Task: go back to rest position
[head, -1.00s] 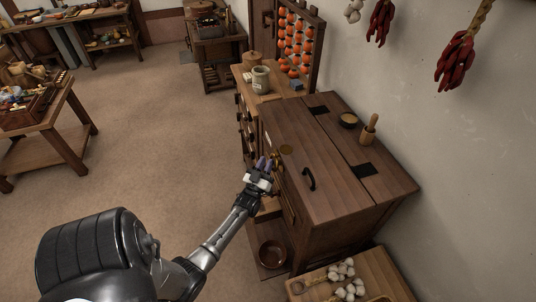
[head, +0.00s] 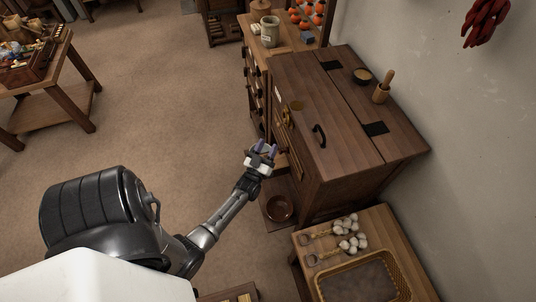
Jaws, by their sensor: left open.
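My left arm comes in from the lower left. My left gripper (head: 262,156) is open, with its two purple-grey fingertips apart and nothing seen between them. It is held in front of the dark wooden chest (head: 310,95), near the chest's left face and its metal fittings. Whether it touches the chest I cannot tell. My right gripper is out of the picture.
A brown bowl (head: 279,208) sits low beside the chest. Garlic (head: 350,232) and a wicker tray (head: 322,284) lie on the front right table.

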